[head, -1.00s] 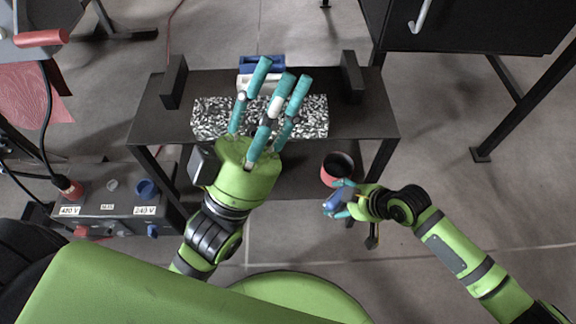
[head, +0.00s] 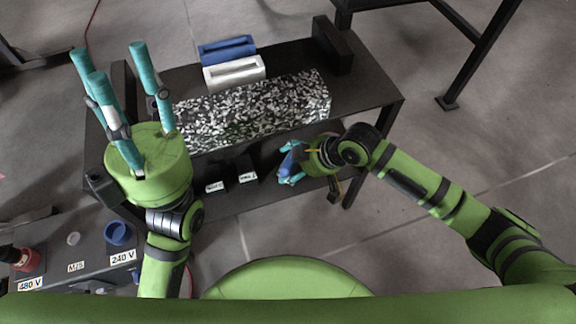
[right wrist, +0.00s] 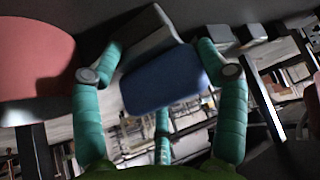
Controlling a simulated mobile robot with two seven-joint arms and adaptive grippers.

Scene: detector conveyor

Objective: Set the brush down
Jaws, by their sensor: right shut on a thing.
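The brush, a blue block with a grey part (right wrist: 163,82), is between the teal fingers of my right gripper (right wrist: 160,75) in the right wrist view. The gripper is shut on it. In the head view the brush (head: 290,160) shows as a small blue shape in my right gripper (head: 291,164), at the front edge of the dark table (head: 365,95), by the lower shelf (head: 285,198). Whether the brush touches the shelf cannot be told. My left gripper (head: 122,85) is open and empty, fingers spread upward, at the table's left end.
A speckled block (head: 255,108) lies on the tabletop, with white (head: 235,73) and blue (head: 228,50) holders behind it. Two black items with white labels (head: 215,187) (head: 248,178) are on the lower shelf. A red round thing (right wrist: 35,65) is left of the brush in the right wrist view.

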